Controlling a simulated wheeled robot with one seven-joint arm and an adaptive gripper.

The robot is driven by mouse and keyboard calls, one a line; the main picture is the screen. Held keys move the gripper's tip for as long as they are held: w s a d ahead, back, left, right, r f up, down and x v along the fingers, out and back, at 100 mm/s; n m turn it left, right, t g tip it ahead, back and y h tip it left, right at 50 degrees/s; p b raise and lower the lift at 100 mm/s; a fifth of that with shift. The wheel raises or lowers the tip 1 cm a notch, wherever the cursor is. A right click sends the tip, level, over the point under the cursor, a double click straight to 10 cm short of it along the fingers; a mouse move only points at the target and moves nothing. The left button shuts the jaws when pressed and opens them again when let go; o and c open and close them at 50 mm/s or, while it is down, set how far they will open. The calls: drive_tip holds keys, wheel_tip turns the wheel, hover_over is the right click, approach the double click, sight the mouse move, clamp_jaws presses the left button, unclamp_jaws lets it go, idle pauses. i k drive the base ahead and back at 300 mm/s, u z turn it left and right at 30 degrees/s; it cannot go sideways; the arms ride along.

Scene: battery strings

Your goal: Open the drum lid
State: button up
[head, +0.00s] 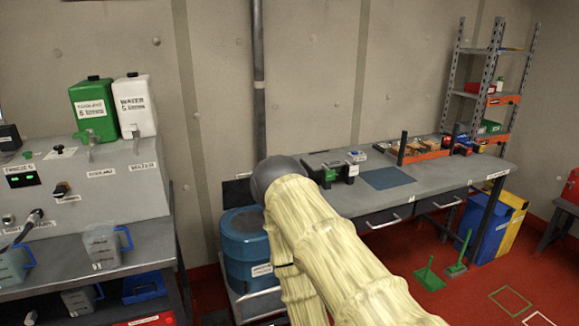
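The blue drum (240,258) stands on a low grey platform between the left bench and the long workbench. It is upright, with a pale label on its front. Its blue top (238,222) shows on the left side and looks flat; my arm hides the right part. I cannot make out a lid handle or latch, or tell surely whether the lid is shut. My arm, in a cream sleeve with a dark grey rounded joint, crosses in front of the drum's right side. My gripper is not visible in the head view.
A dark panel (236,192) is behind the drum. The left bench (130,252) holds a dispenser (120,188), green and white canisters and jugs. The long workbench (428,183) stands right, with blue and yellow bins (495,228) beneath.

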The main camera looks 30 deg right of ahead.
sight(236, 193)
drive_tip(key=z, duration=0.45)
drive_tip(key=i, duration=1.6)
drive_tip(key=u, duration=0.65)
